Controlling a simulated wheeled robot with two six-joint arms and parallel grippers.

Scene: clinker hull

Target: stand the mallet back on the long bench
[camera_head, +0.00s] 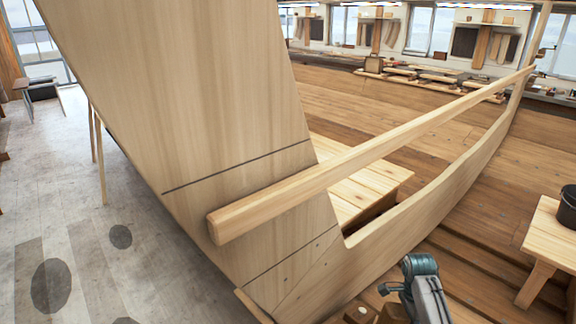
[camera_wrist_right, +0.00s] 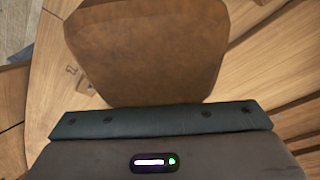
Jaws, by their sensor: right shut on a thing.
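In the right wrist view, a brown wooden block (camera_wrist_right: 150,50) with rounded corners, which looks like the mallet's head, sits right in front of my right gripper (camera_wrist_right: 160,120). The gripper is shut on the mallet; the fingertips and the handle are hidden. In the head view, part of my right arm shows at the bottom, but I cannot make out the gripper or the mallet clearly. What looks like the long bench (camera_head: 440,80) runs under the windows at the back, with boards and tools on it. My left gripper is in neither view.
The pale wooden hull (camera_head: 190,90) fills the left and middle of the head view. A long wooden rail (camera_head: 370,150) crosses in front of it. A small stand (camera_head: 550,235) with a dark bucket (camera_head: 568,205) is at the right. Grey floor (camera_head: 60,210) is open at the left.

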